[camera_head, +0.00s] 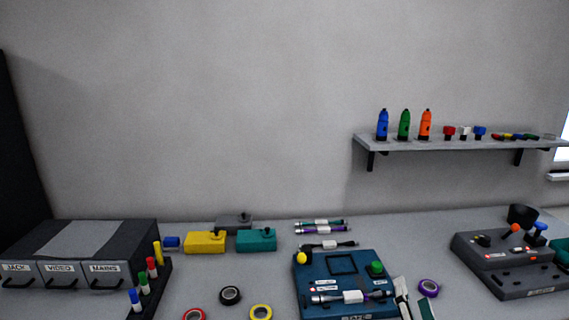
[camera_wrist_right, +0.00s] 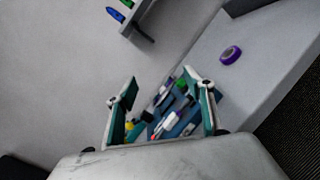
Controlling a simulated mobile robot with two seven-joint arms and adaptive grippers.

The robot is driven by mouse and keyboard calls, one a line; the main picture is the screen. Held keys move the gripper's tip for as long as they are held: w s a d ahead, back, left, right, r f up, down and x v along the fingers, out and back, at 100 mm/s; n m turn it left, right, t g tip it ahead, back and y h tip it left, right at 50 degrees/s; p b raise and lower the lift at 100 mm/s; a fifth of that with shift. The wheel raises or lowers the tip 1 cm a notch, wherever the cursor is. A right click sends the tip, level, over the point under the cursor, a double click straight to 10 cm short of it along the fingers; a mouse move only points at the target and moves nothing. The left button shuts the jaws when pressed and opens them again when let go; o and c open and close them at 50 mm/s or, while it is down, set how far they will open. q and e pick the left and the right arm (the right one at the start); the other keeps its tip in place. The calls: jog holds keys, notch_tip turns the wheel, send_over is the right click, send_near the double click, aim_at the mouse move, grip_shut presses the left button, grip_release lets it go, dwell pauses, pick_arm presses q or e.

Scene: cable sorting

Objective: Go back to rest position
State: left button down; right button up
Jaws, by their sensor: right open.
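My right gripper (camera_head: 413,300) shows at the bottom edge of the head view, by the front right corner of the blue device (camera_head: 310,272). In the right wrist view the gripper (camera_wrist_right: 168,98) has its fingers wide apart with nothing held between them. The blue device also shows beyond the fingers there (camera_wrist_right: 182,124). A cable with a white connector (camera_head: 352,297) lies across the front of the device. A black cable (camera_head: 330,244) lies behind it, and two more cables (camera_head: 320,225) lie further back. My left gripper is in neither view.
A drawer box (camera_head: 130,240) labelled JACK, VIDEO and one more stands left. Yellow (camera_head: 205,243) and teal (camera_head: 257,241) boxes stand at the back. Tape rolls (camera_head: 230,295) lie in front. A grey joystick panel (camera_head: 500,262) stands right. A wall shelf (camera_head: 450,144) holds bottles.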

jog(key=s+d+f+m+g+h, duration=0.1)
jog(key=s+d+f+m+g, duration=0.45)
jog(key=s+f+m, duration=0.4)
jog(key=s+d+f+m+g, duration=0.4)
jog(key=s+f+m+g, duration=0.2)
jog(key=s+f+m, duration=0.3)
jog(key=a+f+m+t+y, duration=0.2)
jog(key=a+f+t+y, duration=0.2)
jog(key=a+f+y, duration=0.3)
jog(key=w+a+f, duration=0.1)
jog(key=a+f, duration=0.4)
jog(key=a, duration=0.4)
jog(key=shift+a+f+m, duration=0.35)
jog(key=shift+a+f, duration=0.05)
